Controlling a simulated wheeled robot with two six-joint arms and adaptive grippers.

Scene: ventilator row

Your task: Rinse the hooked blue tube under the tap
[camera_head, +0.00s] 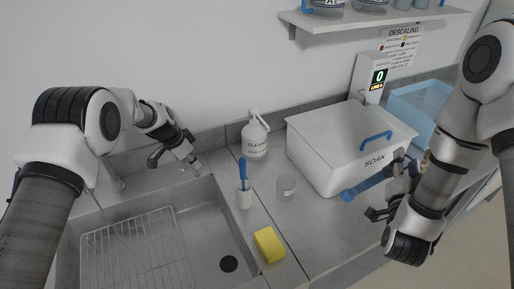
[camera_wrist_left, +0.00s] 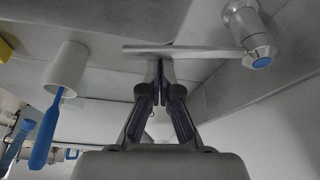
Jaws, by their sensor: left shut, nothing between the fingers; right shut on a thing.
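The blue tube (camera_head: 368,185) is held by my right gripper (camera_head: 385,192), which is shut on it beside the front of the soak bin. Its hooked end cannot be made out clearly. My left gripper (camera_head: 176,160) is shut and empty above the sink's back edge. In the left wrist view, the tap (camera_wrist_left: 243,27) has a blue-capped end and a flat pale bar reaching left from it. The closed left fingertips (camera_wrist_left: 160,65) are at that bar; I cannot tell whether they touch it. The sink (camera_head: 212,222) has a wire rack in it.
The white soak bin (camera_head: 330,160) and a blue tub (camera_head: 420,97) fill the right counter.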

